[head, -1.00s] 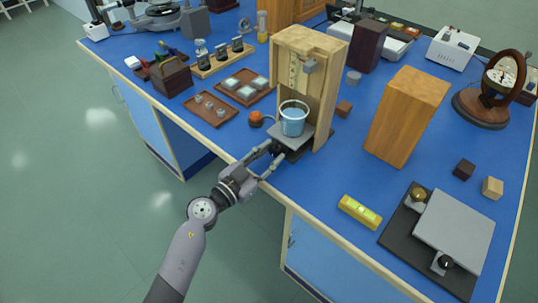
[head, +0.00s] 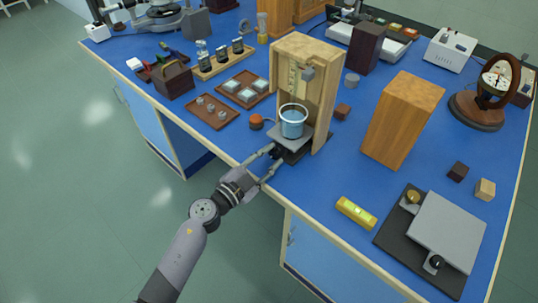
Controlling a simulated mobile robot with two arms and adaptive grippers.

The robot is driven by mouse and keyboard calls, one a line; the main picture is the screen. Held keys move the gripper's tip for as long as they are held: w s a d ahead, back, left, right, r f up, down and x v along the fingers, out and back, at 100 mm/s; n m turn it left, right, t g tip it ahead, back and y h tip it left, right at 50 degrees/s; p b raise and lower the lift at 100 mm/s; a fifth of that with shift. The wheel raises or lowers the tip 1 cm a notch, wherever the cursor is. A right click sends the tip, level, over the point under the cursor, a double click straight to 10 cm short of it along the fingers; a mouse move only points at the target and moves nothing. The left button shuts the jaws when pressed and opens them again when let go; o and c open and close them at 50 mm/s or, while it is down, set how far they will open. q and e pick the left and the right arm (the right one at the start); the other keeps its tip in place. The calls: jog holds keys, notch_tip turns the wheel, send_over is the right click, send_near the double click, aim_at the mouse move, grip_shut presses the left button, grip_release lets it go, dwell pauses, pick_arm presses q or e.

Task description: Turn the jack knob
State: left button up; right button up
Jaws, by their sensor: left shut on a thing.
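A small lab jack with a grey top plate (head: 297,139) stands inside an open wooden frame (head: 320,100) near the bench's front edge. A light blue bucket (head: 292,123) with a raised handle rests on the plate. My left gripper (head: 273,159) reaches in from the front, its fingers around the jack's dark knob (head: 276,154). It is shut on the knob, which is partly hidden by the fingers. A second, larger jack (head: 447,233) with a black knob (head: 434,263) stands at the right, apart from my gripper. My right gripper is not in view.
Brown trays (head: 211,120) lie farther left. A tall wooden block (head: 402,118) and a yellow level (head: 356,213) stand to the right. The blue bench top between level and frame is clear.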

pick_arm(q)
jog(key=shift+m, duration=0.8)
jog(key=o, duration=1.2)
jog(key=shift+f, duration=0.1)
